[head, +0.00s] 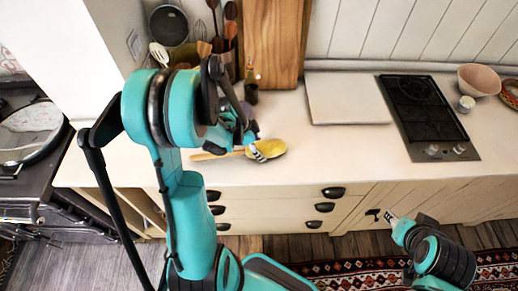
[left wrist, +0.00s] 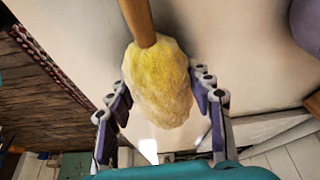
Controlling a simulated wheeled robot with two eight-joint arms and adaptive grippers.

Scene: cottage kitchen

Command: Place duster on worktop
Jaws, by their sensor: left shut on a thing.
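The duster has a fluffy yellow head (head: 272,149) and a wooden handle pointing left in the head view. It is over the worktop (head: 330,150), near its front edge; I cannot tell whether it touches the surface. My left gripper (head: 256,151) is shut on the duster by its head. In the left wrist view the yellow head (left wrist: 158,88) lies between the two fingers, with the handle running up and away. My right gripper (head: 390,217) is low in front of the cabinets, apart from the duster; its finger opening is unclear.
A dark hob (head: 424,108), a pale board (head: 345,99) and a pinkish bowl (head: 479,79) are on the worktop's right part. A wooden cutting board (head: 274,40), bottle (head: 251,86) and utensils stand at the back. Clear worktop lies right of the duster.

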